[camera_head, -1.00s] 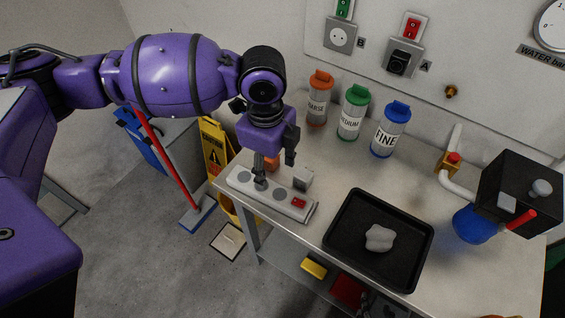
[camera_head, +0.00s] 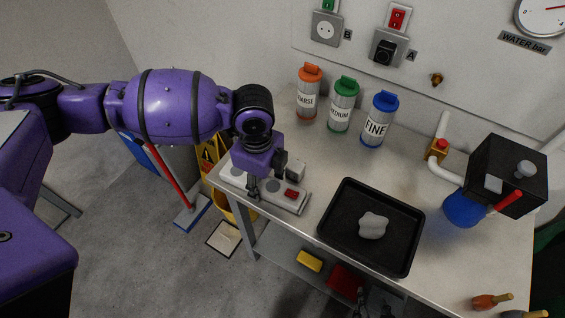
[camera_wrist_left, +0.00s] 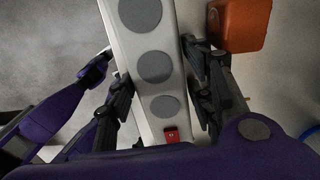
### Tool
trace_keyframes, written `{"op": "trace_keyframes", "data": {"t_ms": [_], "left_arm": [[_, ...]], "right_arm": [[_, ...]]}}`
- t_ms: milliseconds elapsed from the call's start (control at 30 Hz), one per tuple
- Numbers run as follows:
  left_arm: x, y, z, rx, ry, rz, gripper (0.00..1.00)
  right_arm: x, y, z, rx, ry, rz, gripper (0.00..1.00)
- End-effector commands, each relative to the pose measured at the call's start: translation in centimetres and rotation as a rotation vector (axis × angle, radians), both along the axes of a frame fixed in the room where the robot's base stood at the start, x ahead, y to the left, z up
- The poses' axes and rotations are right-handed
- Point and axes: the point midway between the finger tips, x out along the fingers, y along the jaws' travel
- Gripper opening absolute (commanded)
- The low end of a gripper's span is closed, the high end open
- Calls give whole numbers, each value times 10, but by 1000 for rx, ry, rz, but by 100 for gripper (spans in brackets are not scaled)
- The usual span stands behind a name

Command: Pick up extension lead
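The extension lead (camera_head: 233,183) is a long white strip with round grey sockets and a red switch. It lies on the metal table near the left edge. In the left wrist view the strip (camera_wrist_left: 137,63) runs up between the fingers. My left gripper (camera_head: 265,178) points down over the strip, towards its red-switch end. Its fingers (camera_wrist_left: 160,92) are apart, one along each long side of the strip. They are very close to its sides; firm contact does not show.
A black tray (camera_head: 334,238) with a pale lump lies to the right. Orange, green and blue-lidded bottles (camera_head: 378,120) stand at the wall.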

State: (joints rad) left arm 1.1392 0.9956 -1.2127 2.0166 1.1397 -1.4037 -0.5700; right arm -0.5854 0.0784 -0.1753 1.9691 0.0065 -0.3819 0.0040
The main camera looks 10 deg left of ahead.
Motion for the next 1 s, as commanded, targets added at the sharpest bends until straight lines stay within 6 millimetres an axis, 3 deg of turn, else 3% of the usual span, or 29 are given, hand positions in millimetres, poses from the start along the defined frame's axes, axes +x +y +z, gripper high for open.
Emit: {"op": "trace_keyframes", "data": {"t_ms": [33,267,667,867,1000], "left_arm": [[-1,0,-1,1,2,1,37],[-1,0,-1,1,2,1,7],[0,0,8,-1,0,1,7],[0,0,35,0,-1,1,7],[-23,-5,61,-3,-2,-4,7]], "right_arm": [[-2,0,-1,1,3,-1,40],[-8,0,-6,0,18,-2,40],[-10,-4,-6,-10,21,9,40],[-6,-4,-1,-10,10,10,40],[0,-3,6,-7,-1,9,40]]}}
